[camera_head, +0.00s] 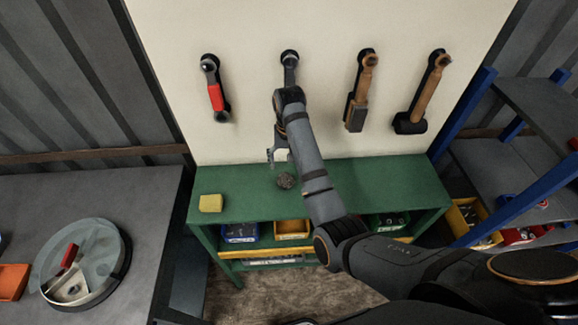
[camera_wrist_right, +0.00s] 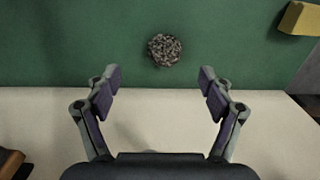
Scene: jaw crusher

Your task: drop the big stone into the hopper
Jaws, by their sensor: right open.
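The big stone (camera_head: 286,180), a rough grey-brown lump, lies on the green bench top (camera_head: 240,185). It also shows in the right wrist view (camera_wrist_right: 164,50), ahead of and between the fingertips. My right gripper (camera_head: 278,157) is above and just behind the stone in the head view. In the right wrist view its fingers (camera_wrist_right: 161,84) are spread wide with nothing between them, apart from the stone. My left gripper is not in view. No hopper can be made out for sure in either view.
A yellow block (camera_head: 210,203) sits on the bench's left end. Several tools hang on the pale panel behind, including a red-handled one (camera_head: 216,98). A round lidded container (camera_head: 82,262) stands on the grey table at left. Blue-framed shelves (camera_head: 500,205) stand at right.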

